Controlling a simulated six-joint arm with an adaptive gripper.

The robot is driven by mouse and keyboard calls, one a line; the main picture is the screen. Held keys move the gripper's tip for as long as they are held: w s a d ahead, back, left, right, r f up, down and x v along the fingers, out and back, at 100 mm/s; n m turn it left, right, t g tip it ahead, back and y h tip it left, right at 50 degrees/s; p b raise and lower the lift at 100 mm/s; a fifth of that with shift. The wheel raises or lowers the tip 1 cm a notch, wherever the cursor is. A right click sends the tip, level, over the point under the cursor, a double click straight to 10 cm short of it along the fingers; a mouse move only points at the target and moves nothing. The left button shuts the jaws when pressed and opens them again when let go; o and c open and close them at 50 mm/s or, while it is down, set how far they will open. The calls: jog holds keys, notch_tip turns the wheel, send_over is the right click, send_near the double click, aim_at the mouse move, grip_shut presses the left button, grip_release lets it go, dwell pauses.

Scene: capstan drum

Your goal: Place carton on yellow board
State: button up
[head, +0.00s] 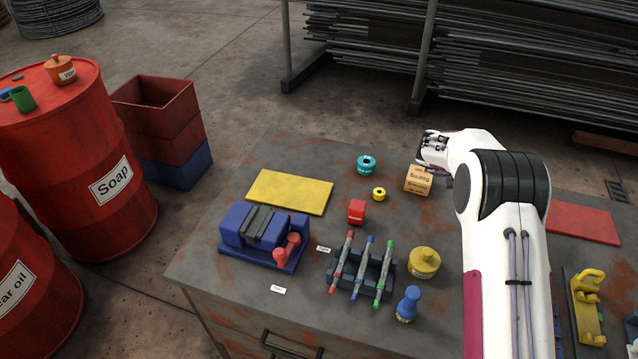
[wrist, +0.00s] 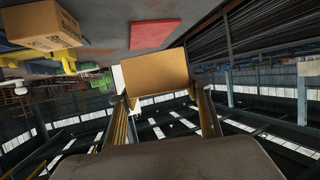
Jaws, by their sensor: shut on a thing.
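The carton (head: 418,180) is a small brown box with dark print, at the end of my arm near the back of the table. In the wrist view a plain brown face of the carton (wrist: 156,73) shows between the two fingertips. My gripper (wrist: 160,96) is shut on it; in the head view the fingers are mostly hidden. I cannot tell how high the carton is above the table. The yellow board (head: 290,192) lies flat and bare at the table's back left, well left of the carton.
A teal round container (head: 366,165), a yellow ring (head: 379,194) and a red block (head: 356,211) stand between carton and board. A blue vise (head: 263,236) stands in front of the board. A red board (head: 583,222) lies right. Another printed carton (wrist: 40,25) shows in the wrist view.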

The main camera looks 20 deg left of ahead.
jog(key=w+a+r+n+t+y, duration=0.3)
jog(key=w+a+r+n, duration=0.1)
jog(key=a, duration=0.5)
jog(key=w+a+r+n+t+y, duration=0.3)
jog(key=w+a+n+y, duration=0.1)
jog(key=a, duration=0.4)
jog(key=w+a+r+n+t+y, duration=0.3)
jog(key=w+a+r, duration=0.1)
jog(key=a, duration=0.5)
jog(key=shift+s+a+f+n+g+y, duration=0.3)
jog(key=shift+s+a+f+n+y, duration=0.8)
jog(key=shift+a, duration=2.55)
jog(key=shift+s+a+f+n+g+y, duration=0.3)
jog(key=shift+s+a+n+y, duration=1.5)
jog(key=shift+a, duration=1.8)
jog(key=shift+s+a+f+n+g+y, duration=0.3)
jog(key=shift+s+a+f+n+y, duration=0.8)
jog(key=shift+a, duration=2.55)
jog(key=s+a+f+n+g+y, duration=0.2)
jog(key=s+a+f+n+y, duration=0.2)
jog(key=s+a, duration=0.3)
jog(key=shift+s+f+g, duration=0.3)
jog(key=shift+s+f, duration=0.25)
jog(key=shift+s, duration=0.6)
jog(key=shift+a, duration=0.1)
jog(key=shift+f, duration=3.1)
